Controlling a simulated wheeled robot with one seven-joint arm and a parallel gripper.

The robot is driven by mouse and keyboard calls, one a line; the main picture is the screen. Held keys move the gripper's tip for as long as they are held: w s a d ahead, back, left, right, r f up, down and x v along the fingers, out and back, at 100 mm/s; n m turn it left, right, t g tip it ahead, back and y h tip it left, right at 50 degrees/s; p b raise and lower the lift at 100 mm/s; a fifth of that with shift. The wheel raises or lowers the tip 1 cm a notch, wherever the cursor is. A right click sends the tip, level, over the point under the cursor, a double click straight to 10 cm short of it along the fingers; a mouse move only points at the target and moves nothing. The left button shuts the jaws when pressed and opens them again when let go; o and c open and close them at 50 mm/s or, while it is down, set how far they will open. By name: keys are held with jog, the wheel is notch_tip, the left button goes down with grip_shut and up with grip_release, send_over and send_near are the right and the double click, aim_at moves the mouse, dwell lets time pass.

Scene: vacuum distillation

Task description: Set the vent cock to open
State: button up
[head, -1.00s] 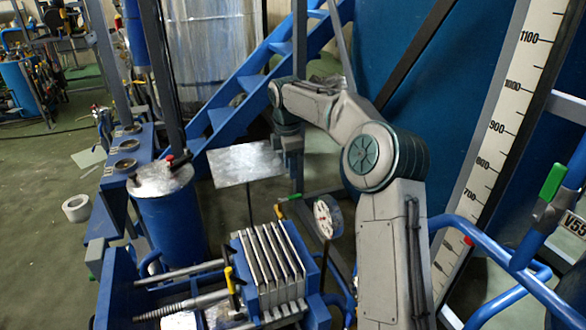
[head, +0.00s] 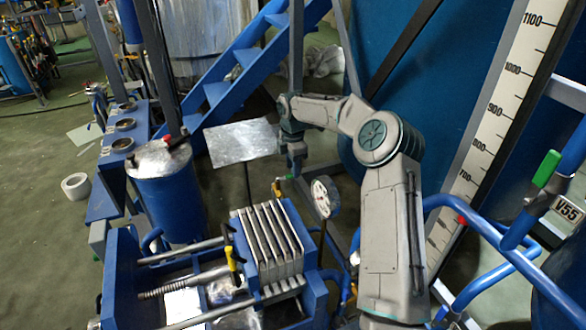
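A small cock with a green-tipped handle (head: 291,178) and a yellow-and-red part stands just left of the round white dial. My gripper (head: 297,174) hangs down at the end of my arm, right at this handle, and partly covers it. I cannot tell whether they touch, or whether the fingers are open or shut. A larger green lever (head: 546,168) sits on the blue pipe at the right, beside a tag reading V55. No label in view tells which of these is the vent cock.
The white dial (head: 325,197) is close to the right of my gripper. A metal plate (head: 241,139) on a thin post stands to its left. The plate press (head: 268,245) is below, the blue drum (head: 170,205) at left. Blue stairs (head: 235,75) rise behind.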

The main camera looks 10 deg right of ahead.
jog(key=shift+f, duration=0.85)
grip_shut()
jog(key=shift+d, duration=0.1)
